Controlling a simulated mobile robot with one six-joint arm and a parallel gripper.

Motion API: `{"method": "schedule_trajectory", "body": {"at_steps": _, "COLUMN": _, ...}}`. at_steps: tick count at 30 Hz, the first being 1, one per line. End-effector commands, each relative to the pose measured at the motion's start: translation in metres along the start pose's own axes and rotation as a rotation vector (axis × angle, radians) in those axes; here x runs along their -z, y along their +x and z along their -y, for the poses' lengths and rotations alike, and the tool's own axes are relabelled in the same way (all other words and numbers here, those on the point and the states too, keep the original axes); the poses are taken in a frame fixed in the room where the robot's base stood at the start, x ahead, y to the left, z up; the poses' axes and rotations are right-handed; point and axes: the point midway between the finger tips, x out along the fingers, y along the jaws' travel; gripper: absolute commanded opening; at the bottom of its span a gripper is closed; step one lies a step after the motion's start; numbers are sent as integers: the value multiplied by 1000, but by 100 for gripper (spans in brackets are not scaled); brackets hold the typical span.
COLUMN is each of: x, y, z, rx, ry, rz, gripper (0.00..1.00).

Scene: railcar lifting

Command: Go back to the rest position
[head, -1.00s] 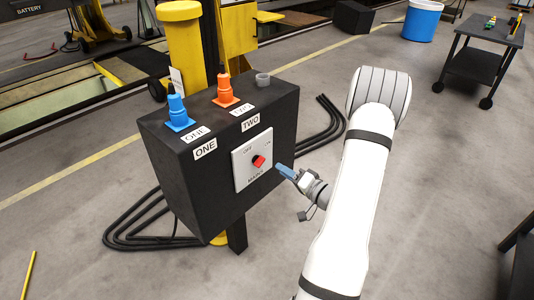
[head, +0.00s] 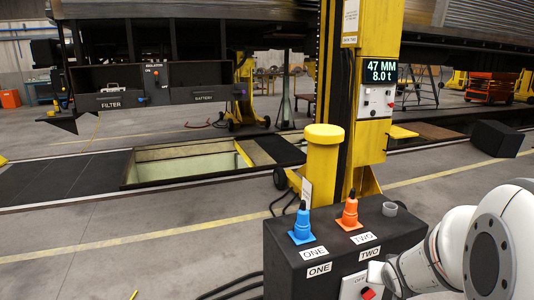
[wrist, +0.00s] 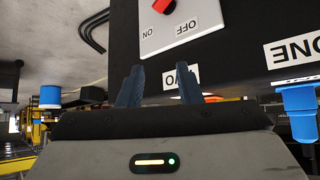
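My gripper (wrist: 160,86) shows in the wrist view with its two dark fingers apart and nothing between them. It is close to the black control box (head: 300,250), in front of the face with the labels. The white switch plate (wrist: 190,28) with its red knob (wrist: 163,5) is at the top of the wrist view, which appears upside down. The fingers do not touch the knob. In the head view the red knob (head: 368,293) is at the bottom edge, and my white arm fills the lower right. The fingers cannot be made out there.
A blue plug (head: 302,225) and an orange plug (head: 350,211) stand on the box, beside a grey ring (head: 390,209). Behind are a yellow post (head: 323,165) and a lifting column with a display (head: 383,72) reading 47 MM, 8.0 t. An open pit (head: 190,163) lies left.

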Motion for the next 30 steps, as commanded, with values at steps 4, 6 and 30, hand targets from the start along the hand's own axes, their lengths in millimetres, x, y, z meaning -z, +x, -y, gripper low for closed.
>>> {"method": "schedule_trajectory", "body": {"at_steps": 4, "x": -12, "y": -72, "z": 28, "rx": -29, "ry": -76, "rz": 149, "gripper": 32}}
{"method": "schedule_trajectory", "body": {"at_steps": 6, "x": -25, "y": -105, "z": 41, "rx": -19, "ry": -110, "rz": 231, "gripper": 32}}
{"method": "schedule_trajectory", "body": {"at_steps": 30, "x": -94, "y": -220, "z": 85, "rx": 142, "ry": -265, "rz": 546, "gripper": 32}}
